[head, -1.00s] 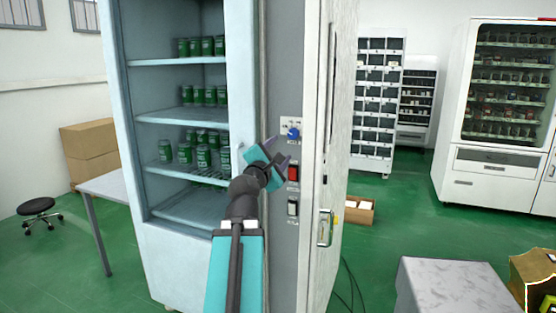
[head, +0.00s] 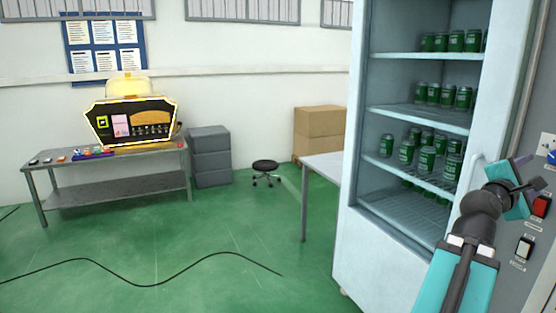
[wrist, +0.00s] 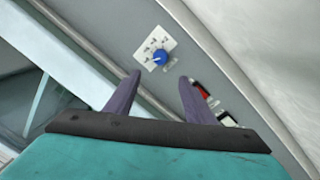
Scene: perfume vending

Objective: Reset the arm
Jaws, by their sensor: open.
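My gripper (head: 537,186) is at the right of the head view, raised in front of the grey control panel of the open white fridge cabinet (head: 385,262). In the wrist view my gripper (wrist: 160,85) has its two purple fingers apart, with nothing between them. Beyond the fingertips is a blue knob (wrist: 159,57) on a white plate. A red switch (wrist: 202,90) is partly hidden behind the right finger. The red switch (head: 541,206) and a white switch (head: 524,247) also show in the head view.
Green cans (head: 426,158) stand on the fridge shelves. A white table (head: 325,165) and a black stool (head: 265,167) are left of the fridge. A metal bench (head: 110,192) with a perfume machine (head: 135,122) stands further left. A cable (head: 150,284) crosses the open green floor.

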